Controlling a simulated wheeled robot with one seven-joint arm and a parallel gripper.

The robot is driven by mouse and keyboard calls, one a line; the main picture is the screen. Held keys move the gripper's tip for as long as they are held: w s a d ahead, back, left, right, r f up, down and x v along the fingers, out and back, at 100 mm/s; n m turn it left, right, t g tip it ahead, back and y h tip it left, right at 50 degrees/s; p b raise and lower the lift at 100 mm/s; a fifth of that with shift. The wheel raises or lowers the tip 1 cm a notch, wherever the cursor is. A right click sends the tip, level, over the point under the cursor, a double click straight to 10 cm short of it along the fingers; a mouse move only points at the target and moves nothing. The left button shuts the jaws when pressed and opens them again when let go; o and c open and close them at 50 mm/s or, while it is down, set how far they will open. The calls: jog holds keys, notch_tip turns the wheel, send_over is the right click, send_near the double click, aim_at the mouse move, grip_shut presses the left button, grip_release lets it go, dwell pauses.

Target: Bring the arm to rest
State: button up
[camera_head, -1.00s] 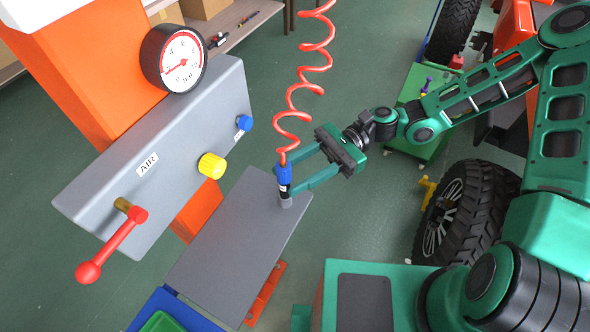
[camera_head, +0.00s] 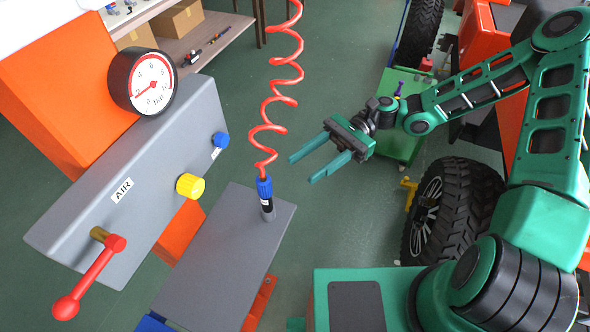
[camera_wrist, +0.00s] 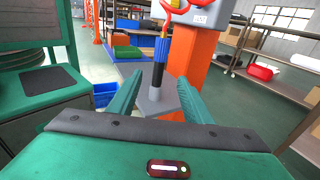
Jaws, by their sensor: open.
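My gripper (camera_head: 319,164) is open and empty in the head view, its two green fingers pointing left. It is to the right of the blue and black air hose fitting (camera_head: 265,193) and apart from it. The fitting stands upright on the grey shelf plate (camera_head: 213,262), with the red coiled hose (camera_head: 266,127) rising from it. In the wrist view the fitting (camera_wrist: 160,60) shows ahead, between and beyond the open fingers (camera_wrist: 160,98). My arm extends from the right side of the head view.
A grey air panel (camera_head: 150,185) with gauge (camera_head: 143,82), red lever (camera_head: 90,278) and yellow knob (camera_head: 190,186) stands at left. A large black wheel (camera_head: 455,208) is below my arm. A green cart (camera_head: 400,105) is behind. Green floor lies open between.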

jog(key=shift+w+d, duration=0.3)
jog(key=shift+d, duration=0.15)
jog(key=s+d+f+n+t+h, duration=0.15)
jog(key=d+h, duration=0.25)
jog(key=d, duration=0.5)
jog(key=s+d+f+n+t+h, duration=0.1)
jog(key=d+f+t+h, duration=0.15)
jog(key=d+h, duration=0.4)
jog(key=s+d+r+t+h, duration=0.1)
jog(key=s+d+r+t, duration=0.1)
jog(key=s+d+r, duration=0.2)
jog(key=s+d+r+n+t+h, duration=0.1)
jog(key=s+d+r, duration=0.3)
jog(key=d, duration=0.6)
jog(key=s+d+r+t+h, duration=0.1)
jog(key=s+d+r+t, duration=0.3)
jog(key=d+r, duration=0.3)
jog(key=shift+s, duration=0.2)
jog(key=shift+d, duration=0.1)
